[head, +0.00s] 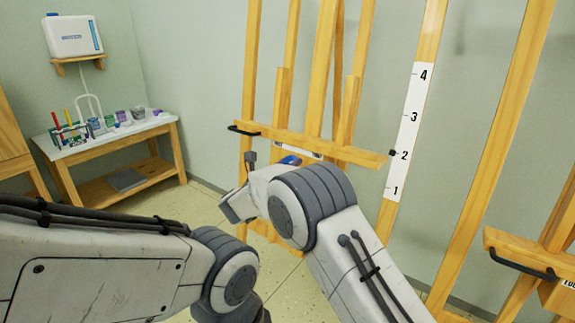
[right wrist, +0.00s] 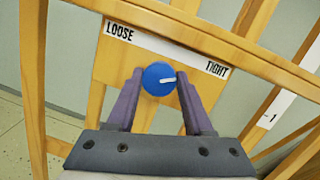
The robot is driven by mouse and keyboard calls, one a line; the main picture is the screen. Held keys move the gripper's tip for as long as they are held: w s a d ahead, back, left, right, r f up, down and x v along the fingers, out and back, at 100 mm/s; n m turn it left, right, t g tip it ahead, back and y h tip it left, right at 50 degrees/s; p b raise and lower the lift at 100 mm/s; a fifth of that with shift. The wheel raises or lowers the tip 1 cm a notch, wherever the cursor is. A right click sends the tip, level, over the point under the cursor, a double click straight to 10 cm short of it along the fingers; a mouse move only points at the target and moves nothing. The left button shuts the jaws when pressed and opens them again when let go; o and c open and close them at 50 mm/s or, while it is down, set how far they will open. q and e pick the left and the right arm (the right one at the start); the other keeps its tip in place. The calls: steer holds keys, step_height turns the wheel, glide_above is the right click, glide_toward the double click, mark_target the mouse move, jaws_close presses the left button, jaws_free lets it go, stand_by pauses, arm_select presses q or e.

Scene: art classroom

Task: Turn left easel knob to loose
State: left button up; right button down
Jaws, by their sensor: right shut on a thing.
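The left easel (head: 329,60) stands in front of my right arm in the head view. Its blue knob (right wrist: 158,80) sits on a wooden panel (right wrist: 108,66) below a white label strip marked LOOSE at left and TIGHT at right. The knob's white pointer points right, toward the TIGHT side. My right gripper (right wrist: 160,74) is shut on the knob, one purple finger on each side. In the head view a bit of the knob (head: 290,160) shows above my wrist, which hides the fingers. My left arm shows at lower left; its gripper is out of view.
A white scale strip (head: 409,130) numbered 1 to 4 stands on an easel post. Another easel ledge (head: 520,258) with a black handle is at right. A table (head: 105,141) with paint jars and markers stands at back left.

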steer(key=shift+n, duration=0.4)
steer(key=shift+n+y, duration=0.4)
steer(key=shift+n, duration=0.7)
steer(key=shift+r+n+y+p, duration=0.15)
steer(key=shift+n+y+p, duration=0.15)
steer(key=shift+n+p, duration=0.75)
steer(key=shift+n, duration=0.85)
steer(key=n+p, duration=0.2)
steer(key=n, duration=0.1)
steer(key=shift+r+y, duration=0.15)
steer(key=shift+y, duration=0.25)
steer(key=n+g+p, duration=0.1)
steer(key=n+p, duration=0.4)
steer(key=p, duration=0.2)
steer(key=n+g+p, duration=0.1)
steer(key=n+p, duration=0.4)
steer(key=p, duration=0.1)
steer(key=shift+a+r+n+g+p, duration=0.1)
steer(key=shift+a+n+g+p, duration=0.05)
steer(key=shift+n+g+p, duration=0.25)
steer(key=shift+f+n+g+p, duration=0.2)
steer(key=shift+n+g+p, duration=0.1)
steer(key=shift+n+p, duration=1.25)
